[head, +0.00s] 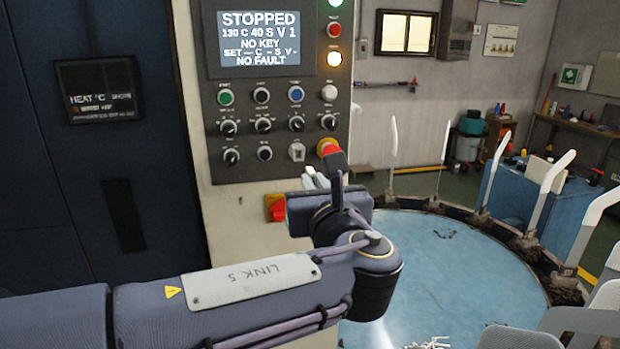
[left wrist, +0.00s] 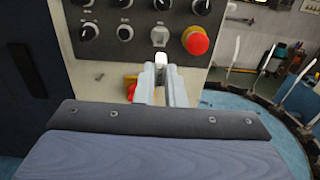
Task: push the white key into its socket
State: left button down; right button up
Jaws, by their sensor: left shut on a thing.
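The white key (left wrist: 160,60) is gripped between the pale fingers of my left gripper (left wrist: 161,78), its tip pointing up the panel. The socket is in a pale square plate (left wrist: 160,36) on the control panel, just above the key tip in the left wrist view, with a small gap in the picture. In the head view the socket plate (head: 297,152) sits in the bottom row, left of the red stop button. My left gripper (head: 315,179) is just below it, partly hidden by my wrist; the key cannot be made out there. My right gripper is not in view.
The red stop button (left wrist: 196,41) sits close to the right of the socket. Several black knobs (head: 263,126) are above and left of it. A red and yellow switch (head: 276,207) is below the panel. The screen (head: 260,38) reads STOPPED, NO KEY. A blue round table (head: 440,260) stands right.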

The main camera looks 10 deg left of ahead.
aim_at(307, 169)
pick_arm(q)
jog(key=shift+r, duration=0.1)
jog(key=shift+p+x, duration=0.65)
jog(key=shift+x, duration=2.15)
jog(key=shift+p+x, duration=0.55)
jog(key=shift+x, duration=1.15)
jog(key=c, duration=1.4)
grip_release()
jog(key=shift+c, duration=0.2)
